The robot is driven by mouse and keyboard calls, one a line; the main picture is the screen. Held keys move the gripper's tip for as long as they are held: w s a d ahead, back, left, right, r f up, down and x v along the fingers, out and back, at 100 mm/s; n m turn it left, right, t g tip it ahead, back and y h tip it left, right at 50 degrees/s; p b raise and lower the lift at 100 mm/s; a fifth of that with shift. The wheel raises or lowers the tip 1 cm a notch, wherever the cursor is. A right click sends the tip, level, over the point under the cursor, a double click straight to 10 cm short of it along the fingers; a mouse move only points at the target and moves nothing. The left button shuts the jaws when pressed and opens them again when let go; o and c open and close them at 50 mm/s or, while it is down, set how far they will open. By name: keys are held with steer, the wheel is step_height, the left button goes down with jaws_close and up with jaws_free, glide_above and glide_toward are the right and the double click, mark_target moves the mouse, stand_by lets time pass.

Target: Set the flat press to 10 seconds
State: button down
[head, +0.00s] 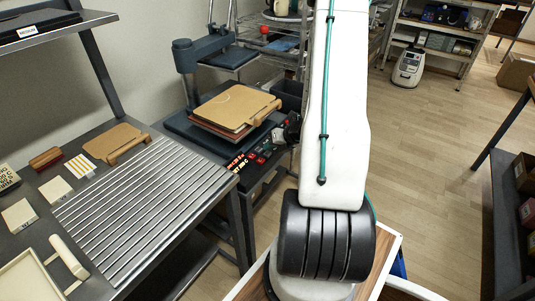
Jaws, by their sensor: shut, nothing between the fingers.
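The flat press (188,58) is dark blue-grey and stands left of centre, behind the ribbed table. Its upper plate (231,57) is raised and swung to the back. A stack of tan and reddish boards (235,107) lies on its lower bed. The control panel (265,150) is on the press's near right corner, with glowing red-orange digits (237,162) and red and green buttons. The digits are too small to read. My arm crosses the middle of the view and runs out of the top edge; my gripper is not in view.
A grey table (140,205) with a ribbed surface, a tan board (116,143) and small cards fills the left. A wire rack (275,35) stands behind the press. Open wooden floor (430,150) lies to the right. A dark shelf with boxes (528,212) edges the far right.

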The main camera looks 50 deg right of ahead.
mark_target(270, 154)
steer(key=shift+f, duration=0.1)
steer(key=shift+f, duration=0.3)
steer(key=shift+f, duration=0.45)
stand_by(0.6)
steer(key=shift+r, duration=0.9)
steer(key=shift+r, duration=2.5)
